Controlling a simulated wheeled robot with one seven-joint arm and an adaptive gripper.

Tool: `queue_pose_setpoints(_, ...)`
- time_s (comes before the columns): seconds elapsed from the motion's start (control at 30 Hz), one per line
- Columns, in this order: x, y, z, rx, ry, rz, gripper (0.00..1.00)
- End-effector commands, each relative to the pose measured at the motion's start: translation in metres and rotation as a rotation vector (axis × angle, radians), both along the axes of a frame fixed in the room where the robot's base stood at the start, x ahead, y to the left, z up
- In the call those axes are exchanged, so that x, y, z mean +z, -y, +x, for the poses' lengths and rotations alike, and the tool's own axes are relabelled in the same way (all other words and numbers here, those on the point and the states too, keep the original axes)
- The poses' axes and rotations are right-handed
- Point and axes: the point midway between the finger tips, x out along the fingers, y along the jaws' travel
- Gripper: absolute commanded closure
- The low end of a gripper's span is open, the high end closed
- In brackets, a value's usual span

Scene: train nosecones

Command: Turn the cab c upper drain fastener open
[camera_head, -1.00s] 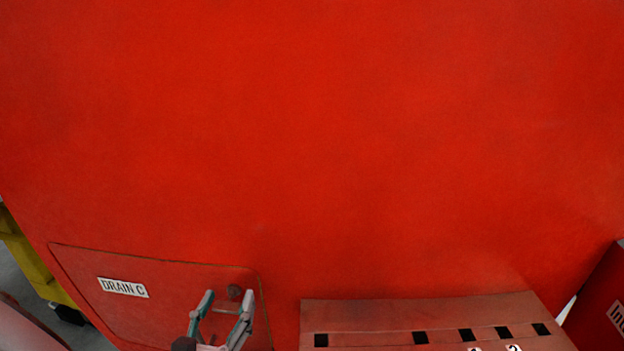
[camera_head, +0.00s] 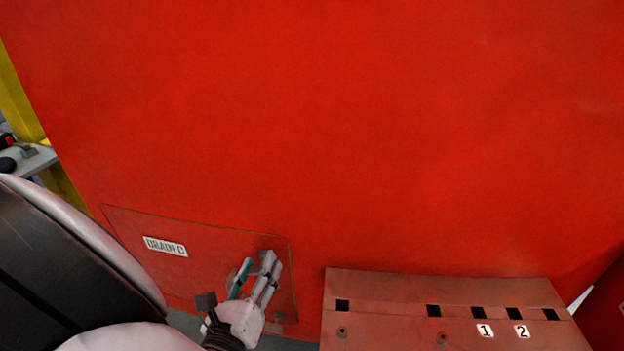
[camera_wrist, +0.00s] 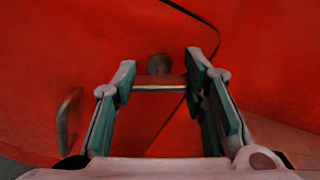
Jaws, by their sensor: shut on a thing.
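The drain panel (camera_head: 190,275) is red, with a thin dark outline and a white "DRAIN C" label (camera_head: 166,246). Its upper fastener (camera_wrist: 160,82) shows in the wrist view as a short flat bar lying across between my fingertips, with a dark round knob (camera_wrist: 159,64) just behind it. My gripper (camera_wrist: 160,80) is shut on this bar, one finger at each end. In the head view my gripper (camera_head: 256,266) is at the panel's upper right corner, tilted, and its fingers mostly hide the fastener.
A grey bent handle (camera_wrist: 68,118) stands out from the red surface at left in the wrist view. A red step box (camera_head: 400,288) with dark square holes and labels "1" and "2" is right of the panel. The red wall above is bare.

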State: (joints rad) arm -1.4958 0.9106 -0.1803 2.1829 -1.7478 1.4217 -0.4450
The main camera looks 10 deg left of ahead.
Motion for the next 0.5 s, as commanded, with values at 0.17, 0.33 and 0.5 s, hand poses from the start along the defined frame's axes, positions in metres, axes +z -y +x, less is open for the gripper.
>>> queue_pose_setpoints(0.17, 0.0015, -0.0003, -0.0018, 0.0, -0.002, -0.171, 0.89)
queue_pose_setpoints(0.33, 0.0009, -0.0006, -0.0019, 0.0, -0.002, -0.332, 0.89)
queue_pose_setpoints(0.5, 0.0001, -0.001, -0.0022, 0.002, -0.004, -0.494, 0.89)
